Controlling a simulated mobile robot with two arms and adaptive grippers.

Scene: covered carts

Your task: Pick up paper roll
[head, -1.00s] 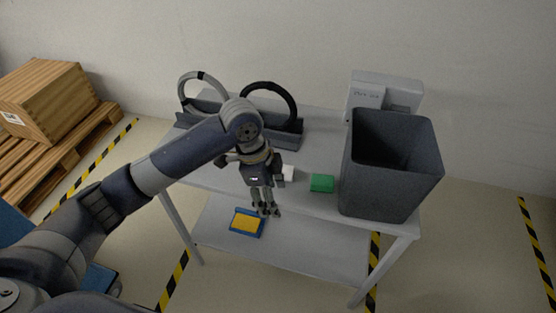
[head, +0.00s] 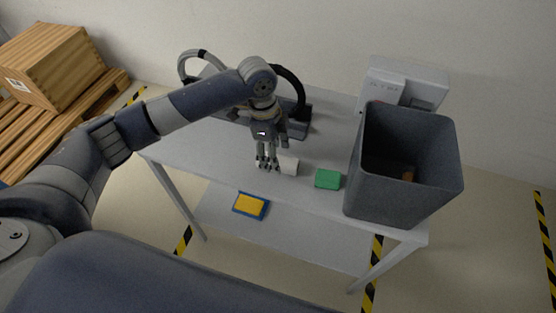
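A small white paper roll (head: 288,166) lies on the cart's grey top shelf near its front edge. My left gripper (head: 267,167) points down just left of the roll, with its fingers apart. Its fingertips partly overlap the roll's left end in the picture. I cannot tell whether they touch it. My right gripper is not in view.
A green block (head: 327,179) sits right of the roll, and a tall dark bin (head: 400,190) stands beyond it at the right. A grey device (head: 405,84) and a black ring-shaped holder (head: 292,90) stand behind. A blue-and-yellow item (head: 250,205) shows lower down.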

